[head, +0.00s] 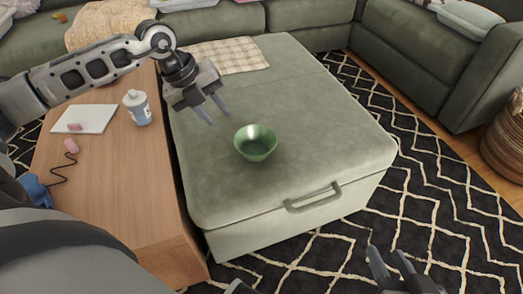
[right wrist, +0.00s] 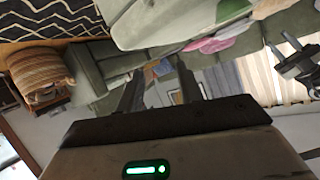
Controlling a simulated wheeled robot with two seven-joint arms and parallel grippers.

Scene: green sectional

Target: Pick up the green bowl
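The green bowl (head: 256,143) stands upright on the grey-green ottoman (head: 330,130), near its middle front, and looks empty. My left gripper (head: 214,113) hangs above the ottoman, up and to the left of the bowl in the head view. Its two fingers are apart with nothing between them, and it does not touch the bowl. My right gripper (head: 388,262) is at the bottom right of the head view, over the rug and away from the bowl. In the right wrist view its two fingers (right wrist: 160,92) are apart and empty. The bowl is not seen in that view.
A wooden table (head: 105,185) adjoins the ottoman's left side. It holds a white bottle (head: 137,107), a white notebook (head: 84,119) and small pink items. A checkered cloth (head: 228,56) lies at the ottoman's back. The ottoman top around the bowl is clear. A woven basket (head: 507,140) stands far right.

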